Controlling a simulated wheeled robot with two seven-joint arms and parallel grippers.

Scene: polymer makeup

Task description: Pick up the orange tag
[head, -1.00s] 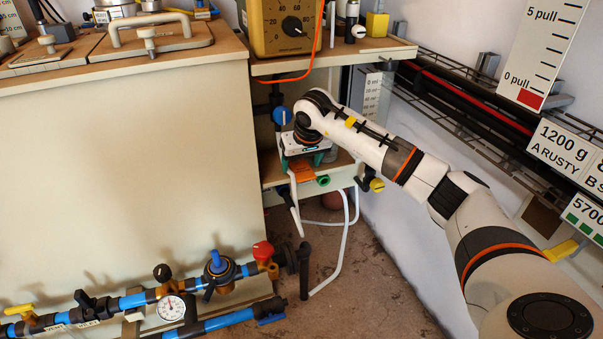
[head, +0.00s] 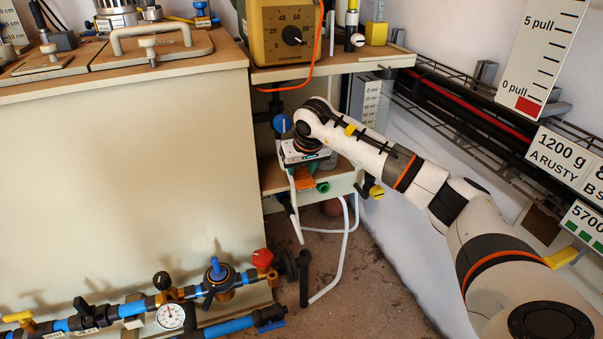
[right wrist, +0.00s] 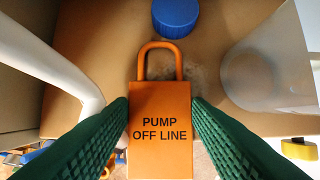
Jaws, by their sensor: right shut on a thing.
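The orange tag (right wrist: 160,112), a padlock-shaped piece lettered "PUMP OFF LINE", is between the green fingers of my right gripper (right wrist: 160,125) in the right wrist view. The fingers press on both its sides and its loop points away from me. In the head view the orange tag (head: 305,183) shows in part below my right gripper (head: 308,180), at the lower shelf in the corner. The hand hides the rest of it. My left gripper is out of view.
A blue knob (right wrist: 176,16) lies just beyond the loop. A white hose (right wrist: 55,55) runs close on the left, and a translucent cup (right wrist: 275,70) stands on the right. Pipes with valves (head: 170,305) run along the front.

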